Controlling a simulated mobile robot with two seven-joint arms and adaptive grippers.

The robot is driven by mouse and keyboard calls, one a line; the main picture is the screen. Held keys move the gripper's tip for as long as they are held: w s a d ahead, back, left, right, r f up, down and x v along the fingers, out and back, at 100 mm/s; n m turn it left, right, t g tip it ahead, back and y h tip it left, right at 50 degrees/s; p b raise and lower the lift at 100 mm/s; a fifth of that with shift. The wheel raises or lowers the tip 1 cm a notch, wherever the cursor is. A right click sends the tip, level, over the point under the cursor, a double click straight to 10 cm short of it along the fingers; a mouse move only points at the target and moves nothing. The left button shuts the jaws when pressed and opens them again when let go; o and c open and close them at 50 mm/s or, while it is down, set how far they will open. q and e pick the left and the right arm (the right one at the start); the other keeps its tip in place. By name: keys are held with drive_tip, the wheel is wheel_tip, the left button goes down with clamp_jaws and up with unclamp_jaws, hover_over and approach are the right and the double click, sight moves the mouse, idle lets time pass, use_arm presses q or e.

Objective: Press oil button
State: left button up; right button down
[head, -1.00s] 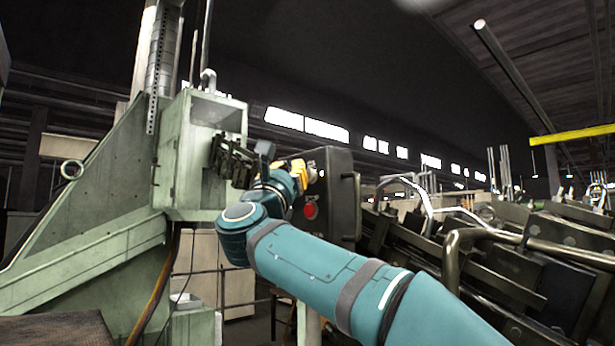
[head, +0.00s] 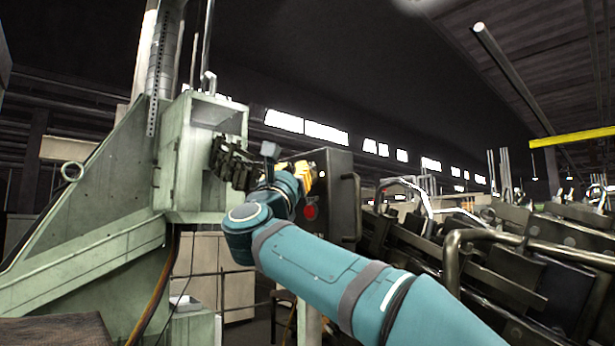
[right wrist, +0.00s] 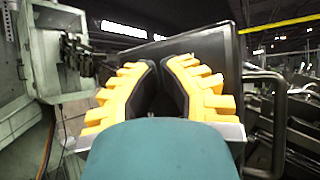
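A dark control box (head: 338,205) stands in the middle of the head view, and its dark panel also shows in the right wrist view (right wrist: 205,55). A red button (head: 309,212) shows on its face, just past my arm. I cannot tell which control is the oil button; part of the panel is hidden behind my gripper and arm. My right gripper (head: 313,174) has yellow fingers and is at the upper part of the panel. In the right wrist view its fingertips (right wrist: 160,62) come close together with nothing visible held. Whether they touch the panel is unclear. My left gripper is out of view.
A pale green machine frame (head: 180,165) with black blocks (head: 232,162) stands left of my gripper. A bent metal handle (head: 355,203) sticks out at the box's right side. Dark machinery with metal pipes (head: 480,240) fills the right side.

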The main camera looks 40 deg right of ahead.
drive_tip(key=shift+d, duration=0.25)
drive_tip(key=shift+a, duration=0.15)
idle(0.4)
drive_tip(key=shift+a+b, duration=0.45)
drive_tip(key=shift+a, duration=0.25)
drive_tip(key=shift+a, duration=0.1)
drive_tip(key=shift+s+a+b, duration=0.2)
drive_tip(key=shift+a+b, duration=0.4)
drive_tip(key=shift+a, duration=1.85)
